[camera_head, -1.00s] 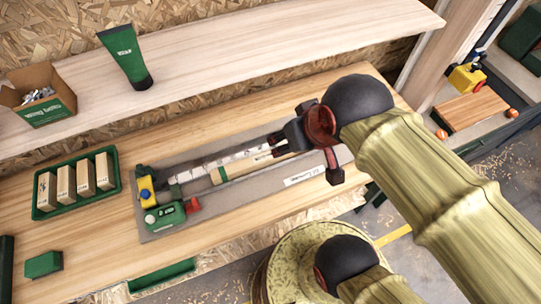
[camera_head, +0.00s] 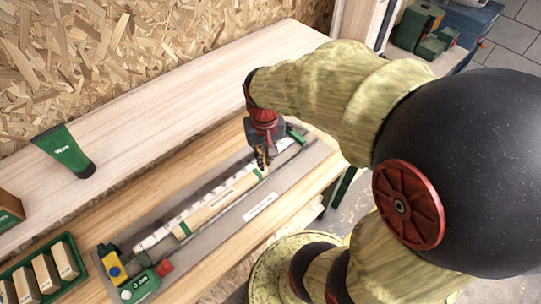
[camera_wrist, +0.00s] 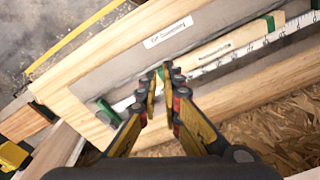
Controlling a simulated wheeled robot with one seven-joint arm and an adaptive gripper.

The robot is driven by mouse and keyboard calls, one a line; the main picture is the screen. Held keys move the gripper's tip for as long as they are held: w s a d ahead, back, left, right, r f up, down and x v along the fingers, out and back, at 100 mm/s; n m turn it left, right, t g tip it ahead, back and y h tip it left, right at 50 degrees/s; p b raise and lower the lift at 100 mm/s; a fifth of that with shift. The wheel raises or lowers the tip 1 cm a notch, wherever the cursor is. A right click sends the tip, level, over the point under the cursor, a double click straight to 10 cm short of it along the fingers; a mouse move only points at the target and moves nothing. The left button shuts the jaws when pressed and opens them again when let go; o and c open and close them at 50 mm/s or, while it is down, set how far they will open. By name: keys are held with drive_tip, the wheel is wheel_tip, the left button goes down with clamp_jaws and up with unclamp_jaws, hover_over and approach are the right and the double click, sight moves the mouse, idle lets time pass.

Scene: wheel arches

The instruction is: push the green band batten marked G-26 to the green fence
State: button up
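The pale batten (camera_head: 217,205) lies lengthwise on a grey board (camera_head: 203,246), beside a white marked scale (camera_head: 163,231). It has a green band near its left end; its marking is too small to read. The batten (camera_wrist: 220,46) also shows in the wrist view. My gripper (camera_head: 262,166) points down at the batten's right end, its fingertips (camera_wrist: 161,72) close together beside a green bit there. Contact is unclear. A green bar (camera_head: 297,133) stands at the board's right end, and a green block (camera_head: 140,287) at its left end. I cannot tell which is the fence.
A yellow and blue piece (camera_head: 113,266) and a red piece (camera_head: 163,267) sit at the board's left end. A green tray (camera_head: 74,284) holds several wooden blocks. A green tube (camera_head: 64,151) lies on the shelf (camera_head: 190,95) behind the bench.

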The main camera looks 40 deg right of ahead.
sight(248, 181)
drive_tip(key=w+d+f+m+p, duration=0.1)
drive_tip(key=d+f+m, duration=0.1)
drive_tip(key=d+f, duration=0.1)
drive_tip(key=w+d+f+m+g+p, duration=0.1)
drive_tip(key=d+f+m, duration=0.1)
drive_tip(key=d+f, duration=0.1)
drive_tip(key=w+d+f+m+y+p, duration=0.1)
drive_tip(key=d+f+m, duration=0.2)
drive_tip(key=d, duration=0.1)
drive_tip(key=shift+w+d+f+g+p, duration=0.25)
drive_tip(key=shift+d+f+g+p, duration=0.1)
drive_tip(key=shift+f+g+p, duration=0.05)
clamp_jaws()
drive_tip(key=w+d+f+m+t, duration=0.1)
drive_tip(key=w+d+f+m, duration=0.1)
drive_tip(key=w+d+m, duration=0.3)
drive_tip(key=shift+m+h, duration=0.4)
drive_tip(key=f, duration=0.6)
drive_tip(key=a+f, duration=0.1)
drive_tip(key=f, duration=0.2)
drive_tip(key=shift+w+f, duration=0.1)
drive_tip(key=shift+f, duration=0.2)
drive_tip(key=a, duration=0.3)
drive_tip(key=shift+a, duration=0.1)
drive_tip(key=shift+w+a+f, duration=0.1)
drive_tip(key=shift+a, duration=0.3)
drive_tip(key=a, duration=1.1)
drive_tip(key=shift+a, duration=0.3)
